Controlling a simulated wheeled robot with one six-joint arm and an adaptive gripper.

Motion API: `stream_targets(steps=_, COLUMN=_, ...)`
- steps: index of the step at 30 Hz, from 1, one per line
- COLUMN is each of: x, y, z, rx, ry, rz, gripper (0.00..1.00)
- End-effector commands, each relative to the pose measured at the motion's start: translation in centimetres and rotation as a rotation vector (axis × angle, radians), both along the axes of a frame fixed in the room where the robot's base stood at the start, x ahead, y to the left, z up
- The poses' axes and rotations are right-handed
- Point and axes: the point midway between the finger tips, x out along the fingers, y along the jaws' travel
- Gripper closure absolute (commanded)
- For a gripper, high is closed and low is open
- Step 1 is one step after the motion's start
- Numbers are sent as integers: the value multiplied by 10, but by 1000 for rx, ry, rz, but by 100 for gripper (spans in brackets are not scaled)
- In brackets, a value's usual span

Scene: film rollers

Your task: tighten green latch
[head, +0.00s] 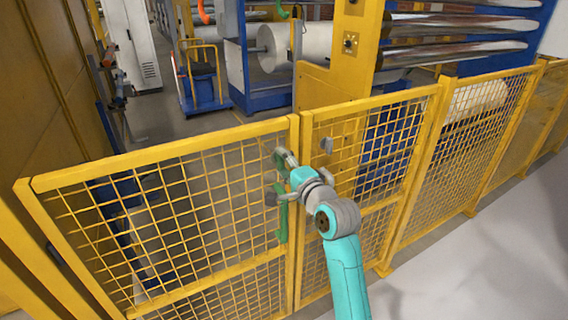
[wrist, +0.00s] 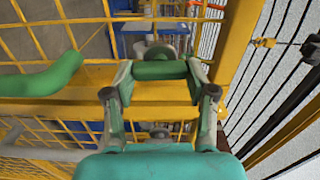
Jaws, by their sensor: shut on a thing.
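The green latch is on the yellow mesh gate, beside the post where two panels meet. In the wrist view a short green piece of the latch (wrist: 160,70) lies between the two finger sides of my gripper (wrist: 160,84). My gripper is shut on it, and the fingers hide part of it. A longer green handle (wrist: 45,80) reaches in from the left of the wrist view, apart from the fingers. In the head view my gripper (head: 279,177) is up against the gate, and the green handle (head: 283,225) hangs upright just below it.
Yellow mesh fence panels (head: 483,115) run off to the right. Behind them stand a yellow and blue machine with metal rollers (head: 455,50) and a white roll (head: 300,42). A yellow wall (head: 60,75) is at the left. The grey floor (head: 500,250) at right is clear.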

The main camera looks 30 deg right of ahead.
Motion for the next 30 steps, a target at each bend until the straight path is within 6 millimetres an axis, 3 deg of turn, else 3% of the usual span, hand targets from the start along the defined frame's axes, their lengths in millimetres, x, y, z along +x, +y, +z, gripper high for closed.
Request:
stream_targets(steps=3, x=0, y=-1, z=-1, rx=-1, ry=2, rz=-1, gripper=79)
stream_targets(steps=4, x=0, y=-1, z=-1, rx=-1, ry=2, rz=-1, gripper=42)
stream_targets(steps=7, x=0, y=-1, z=-1, rx=-1, ry=2, rz=-1, gripper=19)
stream_targets(steps=20, x=-7, y=0, z=-1, rx=-1, ry=1, rz=-1, gripper=19)
stream_targets(steps=30, x=-69, y=4, z=-1, rx=-1, ry=2, rz=-3, gripper=19)
